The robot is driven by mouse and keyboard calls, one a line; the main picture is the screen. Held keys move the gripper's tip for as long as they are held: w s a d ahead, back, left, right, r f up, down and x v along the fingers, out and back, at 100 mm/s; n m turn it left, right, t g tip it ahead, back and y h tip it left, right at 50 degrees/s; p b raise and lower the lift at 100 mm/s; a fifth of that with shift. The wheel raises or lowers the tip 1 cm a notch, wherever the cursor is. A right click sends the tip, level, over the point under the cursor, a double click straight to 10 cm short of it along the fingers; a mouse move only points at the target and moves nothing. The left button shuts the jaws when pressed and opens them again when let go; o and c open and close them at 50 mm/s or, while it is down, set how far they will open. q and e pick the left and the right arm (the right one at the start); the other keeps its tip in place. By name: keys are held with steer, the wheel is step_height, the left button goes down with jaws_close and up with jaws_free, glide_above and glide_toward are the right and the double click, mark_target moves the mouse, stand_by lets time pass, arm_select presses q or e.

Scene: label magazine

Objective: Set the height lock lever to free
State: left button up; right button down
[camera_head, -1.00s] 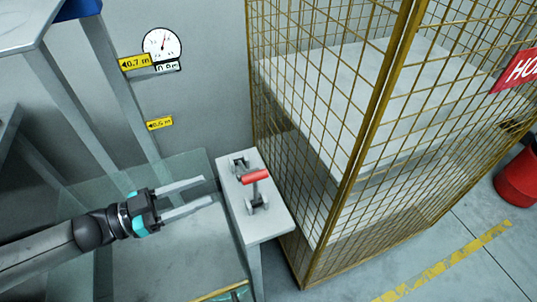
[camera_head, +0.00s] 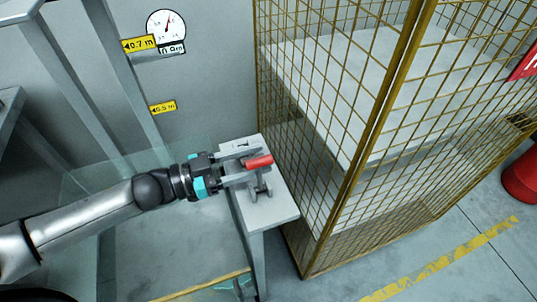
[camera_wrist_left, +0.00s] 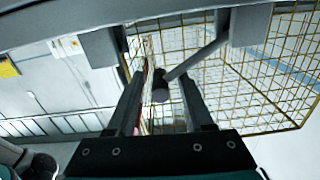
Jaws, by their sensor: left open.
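The height lock lever has a red handle (camera_head: 259,161) and a grey bracket on top of a light grey pedestal (camera_head: 273,212). My left gripper (camera_head: 252,165) reaches in from the left with its jaws open. Its fingers lie either side of the handle's near end. In the left wrist view, the end of a dark round bar (camera_wrist_left: 160,86) on a thin rod shows between the two open fingers (camera_wrist_left: 162,80). I cannot tell whether either finger touches it. The left part of the bracket is partly hidden behind the fingers. My right gripper is out of view.
A yellow mesh cage (camera_head: 350,185) with pale stacked slabs (camera_head: 335,75) stands close right of the pedestal. A round gauge (camera_head: 166,27) and yellow height tags (camera_head: 163,107) are on the wall side behind. A red bin (camera_head: 521,178) stands at far right.

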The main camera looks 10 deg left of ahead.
arm_select(q)
steer(key=shift+x, duration=1.75)
jaws_close()
